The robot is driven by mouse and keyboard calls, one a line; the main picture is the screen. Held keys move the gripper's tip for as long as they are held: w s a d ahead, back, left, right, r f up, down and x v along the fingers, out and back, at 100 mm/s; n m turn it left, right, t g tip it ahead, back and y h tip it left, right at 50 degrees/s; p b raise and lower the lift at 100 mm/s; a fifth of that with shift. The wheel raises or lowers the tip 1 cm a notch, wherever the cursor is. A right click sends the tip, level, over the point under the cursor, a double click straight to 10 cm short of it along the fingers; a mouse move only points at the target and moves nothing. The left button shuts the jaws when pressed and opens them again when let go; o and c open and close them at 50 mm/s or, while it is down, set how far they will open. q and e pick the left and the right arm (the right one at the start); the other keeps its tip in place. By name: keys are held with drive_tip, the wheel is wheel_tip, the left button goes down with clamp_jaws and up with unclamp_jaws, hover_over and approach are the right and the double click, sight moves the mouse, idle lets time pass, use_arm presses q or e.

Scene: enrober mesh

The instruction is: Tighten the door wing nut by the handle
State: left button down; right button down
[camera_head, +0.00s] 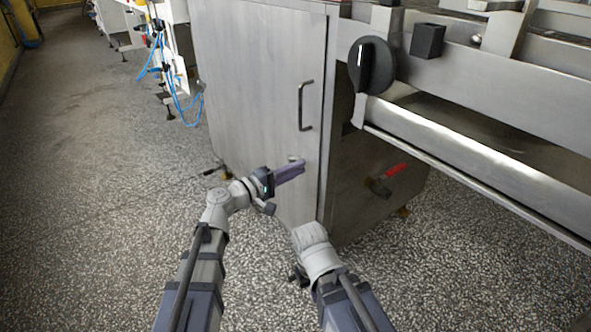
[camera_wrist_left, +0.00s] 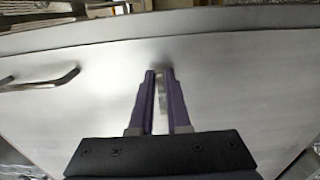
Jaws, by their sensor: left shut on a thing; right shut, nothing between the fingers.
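The door (camera_head: 255,85) is a flat grey metal panel, and it also fills most of the left wrist view (camera_wrist_left: 225,75). Its dark bar handle (camera_head: 301,108) stands upright near the right edge; it shows at the left of the left wrist view (camera_wrist_left: 42,82). The wing nut (camera_head: 294,158) is a small pale piece on the door below the handle, mostly hidden by my fingers. My left gripper (camera_head: 300,166) is shut on it, with its purple fingers reaching the door face. My right arm ends lower, in front of the door's bottom corner; its fingers do not show.
A black knob (camera_head: 371,65) and metal rails (camera_head: 480,155) jut out at the right. A red-handled valve (camera_head: 390,172) is on the machine's side below them. Blue hoses (camera_head: 180,100) hang at the back left. The speckled floor (camera_head: 100,150) is open at the left.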

use_arm(q)
drive_tip(key=shift+s, duration=0.1)
idle(0.4)
drive_tip(key=c, duration=0.9)
unclamp_jaws()
drive_tip(key=shift+a, duration=0.1)
drive_tip(key=v, duration=0.7)
drive_tip(key=shift+s+a, duration=0.2)
